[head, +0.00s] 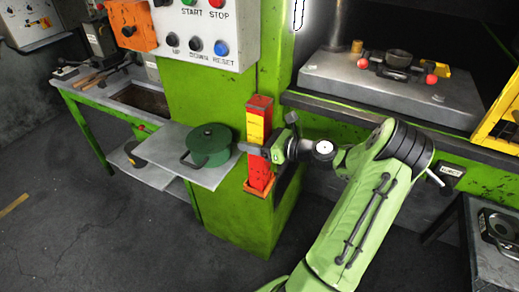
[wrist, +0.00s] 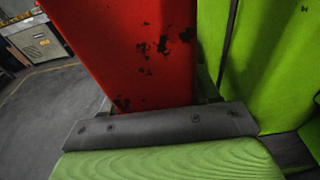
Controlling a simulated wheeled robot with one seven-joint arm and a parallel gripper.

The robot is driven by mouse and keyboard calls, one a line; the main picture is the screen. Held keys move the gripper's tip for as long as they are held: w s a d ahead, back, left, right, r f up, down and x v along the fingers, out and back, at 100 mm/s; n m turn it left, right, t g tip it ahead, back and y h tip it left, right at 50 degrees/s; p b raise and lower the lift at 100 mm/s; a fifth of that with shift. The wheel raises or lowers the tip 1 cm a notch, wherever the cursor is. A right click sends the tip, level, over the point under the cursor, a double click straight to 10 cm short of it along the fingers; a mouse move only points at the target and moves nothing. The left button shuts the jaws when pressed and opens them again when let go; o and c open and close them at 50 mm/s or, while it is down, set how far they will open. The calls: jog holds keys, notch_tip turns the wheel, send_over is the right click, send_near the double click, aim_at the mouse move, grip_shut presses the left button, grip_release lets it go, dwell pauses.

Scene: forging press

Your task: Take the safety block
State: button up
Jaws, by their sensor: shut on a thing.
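The safety block (head: 258,125) is a tall red post with a yellow band. It stands upright against the green press column, in an orange holder (head: 284,186) at its foot. My gripper (head: 262,150) is at the block's middle, coming from the right, and is shut on it. In the wrist view the block's worn red face (wrist: 135,50) fills the upper middle, right behind the dark edge of my gripper (wrist: 160,125). The far finger is mostly hidden by the block. I cannot tell whether the block's foot is clear of the holder.
A grey shelf (head: 165,165) with a green lidded pot (head: 209,145) is just left of the block. A control panel (head: 205,30) hangs above. The press bed (head: 400,90) with red-knobbed tooling is at right. A green bench (head: 100,100) stands at left; open floor lies in front.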

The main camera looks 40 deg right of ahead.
grip_shut()
jog(key=shift+r, duration=0.1)
jog(key=shift+r, duration=0.1)
